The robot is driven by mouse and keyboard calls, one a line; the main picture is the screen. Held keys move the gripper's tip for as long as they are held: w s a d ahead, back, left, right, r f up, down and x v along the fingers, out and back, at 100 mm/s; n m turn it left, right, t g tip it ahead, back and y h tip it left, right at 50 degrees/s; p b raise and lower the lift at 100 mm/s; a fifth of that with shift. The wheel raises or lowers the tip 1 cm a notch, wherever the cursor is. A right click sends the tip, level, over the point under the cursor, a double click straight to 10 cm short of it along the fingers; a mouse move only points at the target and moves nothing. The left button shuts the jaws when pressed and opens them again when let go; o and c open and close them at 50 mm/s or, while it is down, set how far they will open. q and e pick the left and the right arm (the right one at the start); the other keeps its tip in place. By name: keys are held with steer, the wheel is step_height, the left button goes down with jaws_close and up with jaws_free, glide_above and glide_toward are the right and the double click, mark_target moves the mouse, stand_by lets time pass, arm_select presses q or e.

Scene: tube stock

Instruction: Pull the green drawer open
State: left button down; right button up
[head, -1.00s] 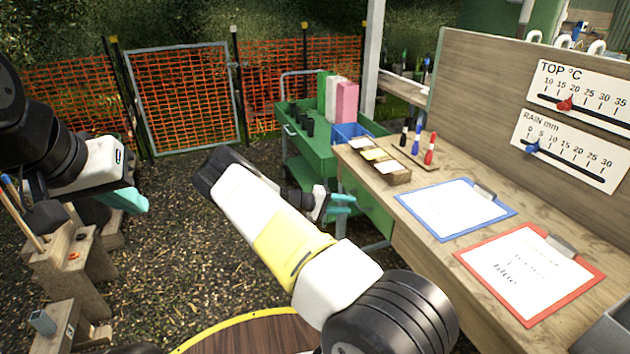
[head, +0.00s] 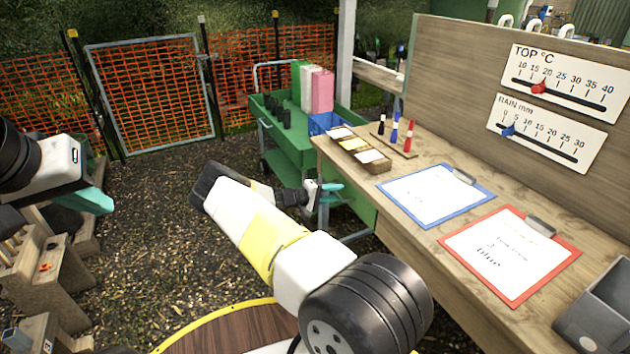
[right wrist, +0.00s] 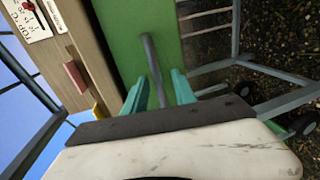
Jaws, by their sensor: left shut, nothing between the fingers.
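My right gripper (head: 330,190) is at the front. In the right wrist view its teal fingers (right wrist: 160,90) are open, one on each side of the bar, with gaps showing. I cannot tell how deep the bar sits between them. My left gripper (head: 98,203) is shut and empty at the far left, away from the drawer.
A green trolley (head: 292,150) with black pots stands behind my right gripper. The wooden bench (head: 405,225) carries a seed box (head: 372,168), markers, a blue clipboard (head: 475,183) and a red clipboard (head: 460,243). Wooden stands (head: 65,275) are at left. The gravel between is clear.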

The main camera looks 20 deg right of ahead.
jaws_close()
stand_by(1.4)
